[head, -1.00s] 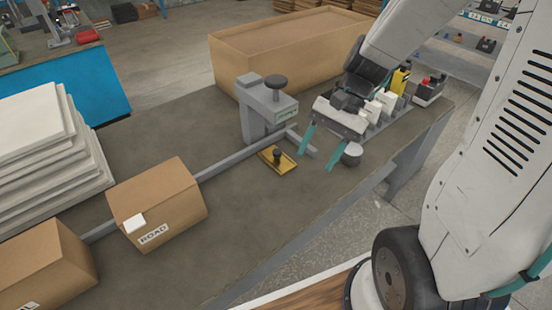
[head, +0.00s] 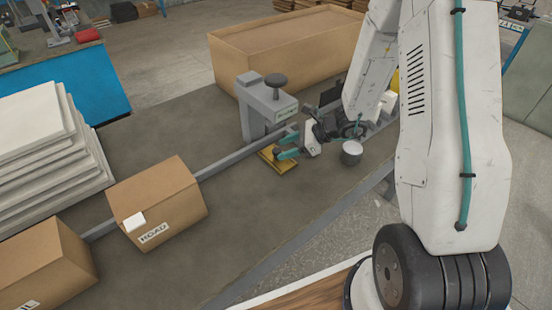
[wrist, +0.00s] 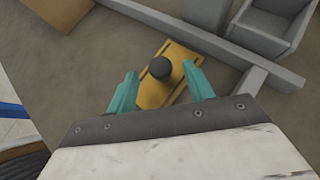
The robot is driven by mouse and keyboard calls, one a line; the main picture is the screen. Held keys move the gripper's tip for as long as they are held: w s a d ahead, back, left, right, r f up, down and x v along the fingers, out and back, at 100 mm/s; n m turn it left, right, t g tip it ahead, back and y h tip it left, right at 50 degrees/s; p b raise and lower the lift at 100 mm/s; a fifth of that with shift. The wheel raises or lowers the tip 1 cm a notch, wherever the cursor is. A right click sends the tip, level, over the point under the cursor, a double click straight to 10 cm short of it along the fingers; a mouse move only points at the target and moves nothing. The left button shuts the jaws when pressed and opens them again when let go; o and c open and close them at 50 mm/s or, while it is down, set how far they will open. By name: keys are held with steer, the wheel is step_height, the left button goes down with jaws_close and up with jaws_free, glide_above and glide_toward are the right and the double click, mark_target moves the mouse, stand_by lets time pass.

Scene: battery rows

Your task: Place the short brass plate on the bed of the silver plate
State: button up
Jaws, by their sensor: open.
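The short brass plate (head: 283,168) lies flat on the brown bench top, beside the grey rail, in the head view. In the wrist view the brass plate (wrist: 150,94) has a round dark knob (wrist: 160,68) standing on it. My gripper (head: 284,147) is open and low over the plate. In the wrist view its teal fingers (wrist: 160,72) are on either side of the knob, with gaps, and nothing is held. A grey stand with a dark top knob (head: 265,110) is just behind the plate. I cannot tell which part is the silver plate's bed.
A grey rail (head: 225,162) runs along the bench past cardboard boxes (head: 157,203). A large cardboard box (head: 285,50) stands behind. White stacked sheets (head: 50,140) are at left. The front middle bench is clear.

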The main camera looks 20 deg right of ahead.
mark_target(279, 151)
steer(key=x, duration=0.4)
steer(key=shift+d, duration=0.1)
jaws_close()
steer(key=shift+r, duration=0.1)
